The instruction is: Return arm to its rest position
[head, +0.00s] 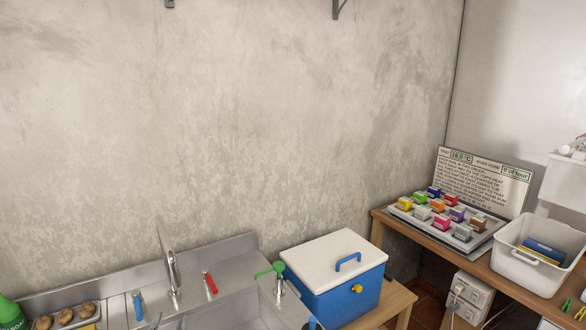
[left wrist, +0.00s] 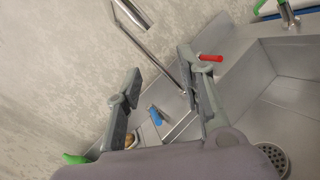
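My left gripper (left wrist: 160,62) shows in the left wrist view with its two grey fingers spread wide apart. Nothing is between the fingers, so it is open and empty. It is over the sink area, with the steel tap (left wrist: 150,42) and the red tap handle (left wrist: 210,57) beyond the fingertips. In the head view I cannot make out the left gripper clearly. My right gripper is in neither view.
The steel sink (head: 235,308) is at the bottom, with its tap (head: 172,272) upright behind it. A blue cooler with a white lid (head: 335,275) stands right of it. A white bin (head: 535,255) is on the wooden table at right.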

